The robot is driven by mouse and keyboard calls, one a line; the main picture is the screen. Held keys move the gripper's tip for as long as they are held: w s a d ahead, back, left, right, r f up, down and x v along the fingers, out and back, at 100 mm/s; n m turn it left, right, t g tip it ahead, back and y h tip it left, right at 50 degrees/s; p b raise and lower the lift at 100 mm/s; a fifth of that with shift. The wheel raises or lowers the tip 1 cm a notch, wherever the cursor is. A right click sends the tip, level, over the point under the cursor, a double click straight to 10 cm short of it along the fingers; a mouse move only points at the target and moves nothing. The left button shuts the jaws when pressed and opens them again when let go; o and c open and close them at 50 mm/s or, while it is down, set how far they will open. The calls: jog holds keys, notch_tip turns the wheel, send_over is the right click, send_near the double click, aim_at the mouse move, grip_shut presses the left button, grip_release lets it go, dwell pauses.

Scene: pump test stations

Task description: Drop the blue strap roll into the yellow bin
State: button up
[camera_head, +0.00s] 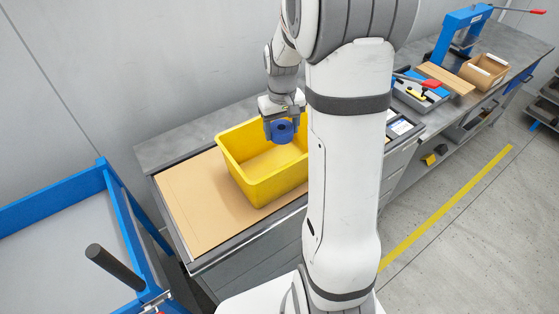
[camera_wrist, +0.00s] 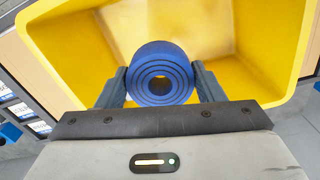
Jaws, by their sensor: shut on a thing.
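The blue strap roll (camera_head: 282,131) is held in my gripper (camera_head: 282,128) in the head view. In the wrist view the roll (camera_wrist: 160,76) shows its coiled end and open centre, between the two fingers of my gripper (camera_wrist: 161,84). The fingers are shut on its sides. The yellow bin (camera_head: 232,163) stands on the bench and looks empty where its inside shows. The roll is over the bin's opening, near its far side in the head view. In the wrist view the yellow bin (camera_wrist: 85,40) surrounds the roll. My arm hides the bin's right end in the head view.
A brown board (camera_head: 190,205) lies under the bin on the grey bench (camera_head: 170,148). A blue-framed cart (camera_head: 60,200) stands at the left. Farther right on the bench are a grey tray with tools (camera_head: 420,95), a cardboard box (camera_head: 484,72) and a blue press (camera_head: 455,35).

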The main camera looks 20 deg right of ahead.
jog(key=o, duration=1.1)
notch_tip(320, 180, up, 8)
jog(key=shift+f+b, duration=0.2)
jog(key=shift+b, duration=0.45)
jog(key=shift+r, duration=0.15)
jog(key=shift+s, duration=0.1)
